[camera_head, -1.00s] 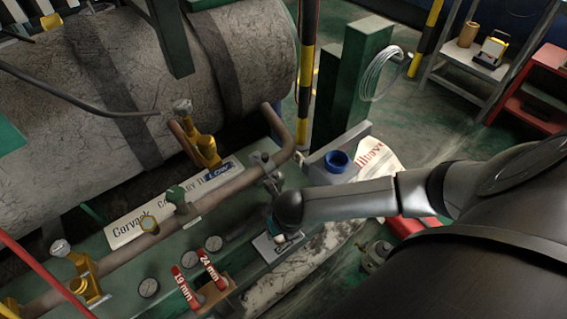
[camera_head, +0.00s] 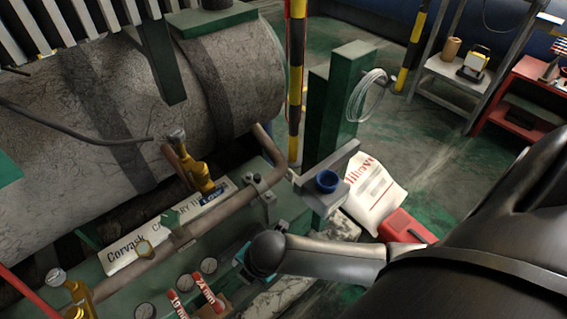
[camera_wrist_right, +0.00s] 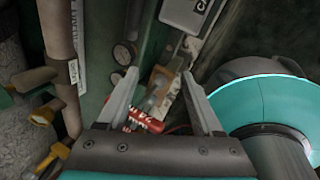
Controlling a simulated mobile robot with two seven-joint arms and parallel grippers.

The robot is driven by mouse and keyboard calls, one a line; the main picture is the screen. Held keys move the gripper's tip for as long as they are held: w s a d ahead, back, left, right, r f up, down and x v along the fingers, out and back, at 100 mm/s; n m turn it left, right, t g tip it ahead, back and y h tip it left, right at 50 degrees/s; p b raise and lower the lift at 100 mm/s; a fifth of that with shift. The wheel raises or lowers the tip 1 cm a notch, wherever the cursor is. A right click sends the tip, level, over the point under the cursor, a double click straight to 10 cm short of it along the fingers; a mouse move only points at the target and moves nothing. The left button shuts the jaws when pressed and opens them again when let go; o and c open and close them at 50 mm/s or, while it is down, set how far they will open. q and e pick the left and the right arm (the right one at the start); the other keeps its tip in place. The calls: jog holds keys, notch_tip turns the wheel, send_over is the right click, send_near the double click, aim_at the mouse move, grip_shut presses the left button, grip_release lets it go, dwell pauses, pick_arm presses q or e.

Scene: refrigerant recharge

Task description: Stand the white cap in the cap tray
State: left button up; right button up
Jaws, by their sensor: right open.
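The cap tray (camera_wrist_right: 182,14) shows only in part at the top edge of the right wrist view, a grey plate with the dark letters "CA". In the head view it is hidden by my right wrist. I cannot make out the white cap in either current view. My right gripper (camera_wrist_right: 160,73) is open with nothing between its fingers, over the bench beside the tray. In the head view its fingers are hidden behind the dark wrist. My left gripper is not in view.
Red-handled wrenches (camera_head: 209,294) stand in a holder at the bench's front; one red handle (camera_wrist_right: 145,122) shows below my fingers. A brown pipe (camera_head: 200,232) with yellow valves (camera_head: 198,175) runs along the bench. A blue cup (camera_head: 327,181) sits on a grey ledge to the right.

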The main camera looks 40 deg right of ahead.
jog(key=s+d+f+m, duration=0.1)
jog(key=s+m, duration=0.3)
jog(key=m, duration=0.5)
jog(key=s+d+f+m+h, duration=0.1)
jog(key=s+d+f+m, duration=0.1)
jog(key=m, duration=0.8)
jog(key=shift+s+d+m+g, duration=0.35)
jog(key=shift+s+d, duration=0.35)
jog(key=shift+s, duration=0.5)
jog(key=shift+f, duration=0.1)
